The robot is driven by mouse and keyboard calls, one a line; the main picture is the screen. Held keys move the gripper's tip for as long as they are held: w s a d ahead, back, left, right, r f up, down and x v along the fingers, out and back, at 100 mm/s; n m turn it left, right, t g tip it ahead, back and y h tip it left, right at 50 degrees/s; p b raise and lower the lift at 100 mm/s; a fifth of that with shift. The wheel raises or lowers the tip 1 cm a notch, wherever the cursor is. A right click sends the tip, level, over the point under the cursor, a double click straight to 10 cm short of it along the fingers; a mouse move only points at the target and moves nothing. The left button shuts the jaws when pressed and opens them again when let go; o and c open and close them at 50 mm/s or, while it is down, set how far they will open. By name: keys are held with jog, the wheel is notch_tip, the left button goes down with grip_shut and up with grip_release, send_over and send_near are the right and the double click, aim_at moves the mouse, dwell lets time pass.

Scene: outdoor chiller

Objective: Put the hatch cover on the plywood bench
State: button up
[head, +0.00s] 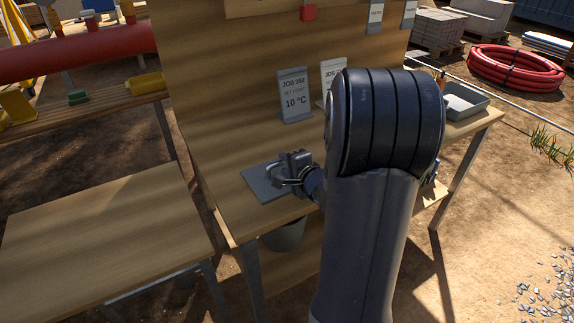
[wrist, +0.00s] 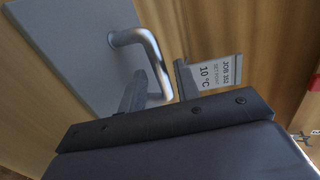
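The hatch cover (head: 262,185) is a flat grey plate with a bent metal handle. It lies on the wooden worktop with the backboard, near its left front edge. In the wrist view the cover (wrist: 70,50) fills the upper left and its silver handle (wrist: 153,62) stands up from it. My gripper (head: 292,170) is at the handle. In the wrist view my gripper (wrist: 158,85) has its fingers apart, one on each side of the handle, with a gap visible on the right. A bare plywood-topped bench (head: 105,235) stands at the left.
Job cards (head: 295,95) stand at the back of the worktop; one shows in the wrist view (wrist: 212,75). A grey tray (head: 462,102) is at the right end. A bucket (head: 285,235) is below. A red pipe (head: 75,55) lies behind the left bench.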

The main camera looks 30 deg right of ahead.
jog(key=shift+o, duration=0.4)
jog(key=shift+r, duration=0.15)
jog(key=shift+s+r, duration=0.15)
jog(key=shift+s, duration=0.2)
jog(key=p+v, duration=0.3)
jog(key=v, duration=0.8)
jog(key=shift+s+d, duration=0.15)
